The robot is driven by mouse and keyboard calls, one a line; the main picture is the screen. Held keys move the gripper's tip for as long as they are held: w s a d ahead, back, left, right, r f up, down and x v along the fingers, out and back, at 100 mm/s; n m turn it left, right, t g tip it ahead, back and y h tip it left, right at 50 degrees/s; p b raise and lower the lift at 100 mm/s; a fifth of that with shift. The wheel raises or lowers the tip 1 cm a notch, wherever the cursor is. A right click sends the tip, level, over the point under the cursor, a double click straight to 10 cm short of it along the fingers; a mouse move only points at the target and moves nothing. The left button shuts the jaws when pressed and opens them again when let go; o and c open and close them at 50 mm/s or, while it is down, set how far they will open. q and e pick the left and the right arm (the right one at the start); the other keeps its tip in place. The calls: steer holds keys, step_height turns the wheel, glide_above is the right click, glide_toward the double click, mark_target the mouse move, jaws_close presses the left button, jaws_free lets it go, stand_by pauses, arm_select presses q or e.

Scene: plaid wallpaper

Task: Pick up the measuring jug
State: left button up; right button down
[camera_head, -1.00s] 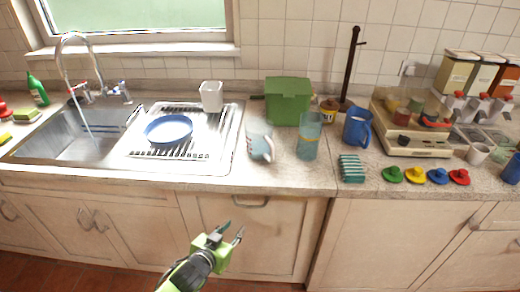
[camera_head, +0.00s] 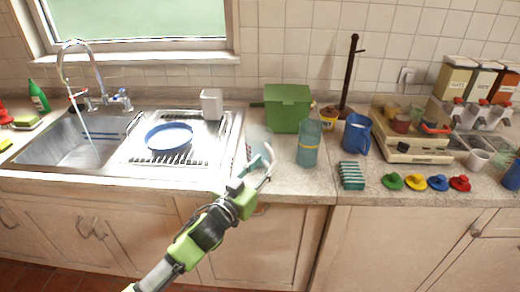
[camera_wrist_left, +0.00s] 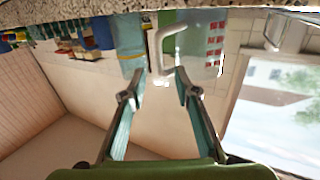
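The measuring jug (camera_head: 256,136) is clear, with its handle facing the front. It stands near the counter's front edge, right of the sink, partly behind my gripper. In the left wrist view, which is upside down, the jug (camera_wrist_left: 213,42) shows red markings and a pale handle. My left gripper (camera_head: 256,172) is open and empty, just in front of the jug. In the wrist view its fingers (camera_wrist_left: 156,88) are spread on both sides of the handle's line, with the handle just beyond the tips. I cannot tell whether they touch. My right gripper is not in view.
A teal tumbler (camera_head: 308,145) with a yellow band stands close right of the jug. A green box (camera_head: 288,108) is behind. A blue pitcher (camera_head: 357,134) and a green striped item (camera_head: 351,175) are further right. The sink's drainer (camera_head: 215,150) is to the left.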

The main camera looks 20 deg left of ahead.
mark_target(271, 159)
arm_select(q)
steer(key=shift+w+d+f+p, duration=0.1)
steer(key=shift+w+d+p, duration=0.1)
steer(key=shift+w, duration=0.7)
steer(key=shift+w+d+f+p, duration=0.1)
steer(key=shift+w+d+p, duration=0.1)
steer(key=shift+w, duration=0.65)
steer(key=shift+w+d+f+p, duration=0.1)
steer(key=shift+w+d+p, duration=0.1)
steer(key=shift+w, duration=0.7)
steer(key=shift+r, duration=0.1)
jaws_close()
